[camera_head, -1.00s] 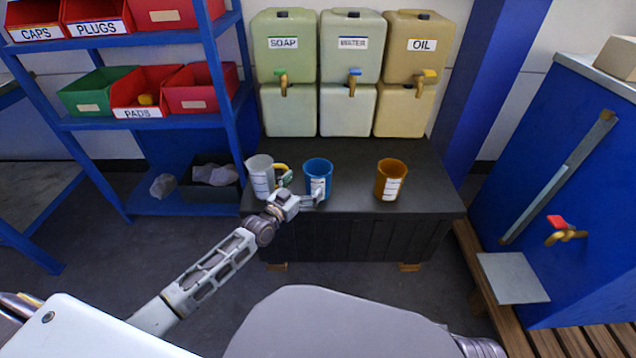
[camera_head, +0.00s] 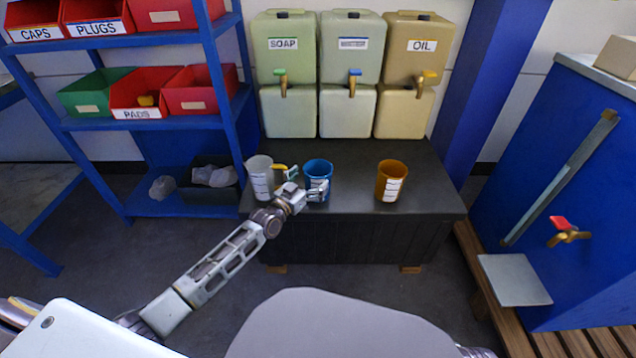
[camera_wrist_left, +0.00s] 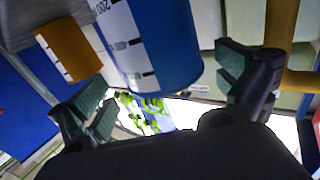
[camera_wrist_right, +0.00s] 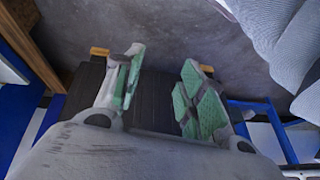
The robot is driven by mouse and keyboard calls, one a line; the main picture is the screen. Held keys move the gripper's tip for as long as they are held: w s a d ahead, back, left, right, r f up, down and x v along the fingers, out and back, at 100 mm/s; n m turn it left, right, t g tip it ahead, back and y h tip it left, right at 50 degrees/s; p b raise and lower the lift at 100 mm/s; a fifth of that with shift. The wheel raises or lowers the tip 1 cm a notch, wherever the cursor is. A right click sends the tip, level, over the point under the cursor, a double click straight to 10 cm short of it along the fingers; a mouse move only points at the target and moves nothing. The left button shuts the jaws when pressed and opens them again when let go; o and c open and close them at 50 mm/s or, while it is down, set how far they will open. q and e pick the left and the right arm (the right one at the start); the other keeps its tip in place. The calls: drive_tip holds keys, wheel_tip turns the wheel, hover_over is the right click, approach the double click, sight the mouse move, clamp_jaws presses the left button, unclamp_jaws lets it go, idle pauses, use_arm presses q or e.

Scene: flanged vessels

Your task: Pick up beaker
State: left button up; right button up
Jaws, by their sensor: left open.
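A blue beaker (camera_head: 318,172) with a white graduated label stands on the dark counter, between a clear beaker (camera_head: 260,178) on its left and an amber beaker (camera_head: 391,180) on its right. My left gripper (camera_head: 302,182) is open at the blue beaker's front left, one finger before its label and the other by the gap beside the clear beaker. In the left wrist view the blue beaker (camera_wrist_left: 165,45) lies between the spread fingers (camera_wrist_left: 168,100), with gaps on both sides. My right gripper (camera_wrist_right: 162,88) shows only in its wrist view, open and empty.
SOAP (camera_head: 284,70), water (camera_head: 351,70) and OIL (camera_head: 413,70) containers with taps stand behind the beakers. The bare dark counter (camera_head: 350,200) is free at the front. A blue shelf (camera_head: 160,122) with bins is at left; a blue cabinet (camera_head: 570,190) is at right.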

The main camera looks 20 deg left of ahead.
sight(318, 168)
use_arm(q)
drive_tip(key=shift+w+d+b, duration=0.1)
drive_tip(key=shift+w+b, duration=0.2)
drive_tip(key=shift+w, duration=0.25)
drive_tip(key=shift+w+d, duration=0.1)
drive_tip(key=shift+w, duration=0.3)
drive_tip(key=shift+b+x, duration=0.8)
drive_tip(key=shift+x, duration=0.65)
use_arm(e)
drive_tip(key=shift+t+y, duration=0.4)
drive_tip(key=shift+t, duration=0.1)
drive_tip(key=shift+w+a+f, duration=0.1)
drive_tip(key=shift+a+f, duration=0.15)
drive_tip(key=shift+f, duration=0.6)
drive_tip(key=shift+w+a+f, duration=0.1)
drive_tip(key=shift+a+f, duration=0.1)
drive_tip(key=shift+f, duration=0.65)
drive_tip(key=shift+w+a+f, duration=0.1)
drive_tip(key=shift+a+f, duration=0.15)
drive_tip(key=shift+f, duration=0.6)
use_arm(q)
drive_tip(key=shift+r, duration=0.1)
drive_tip(key=c, duration=1.3)
use_arm(e)
drive_tip(key=shift+r, duration=0.1)
use_arm(q)
drive_tip(key=shift+c, duration=0.2)
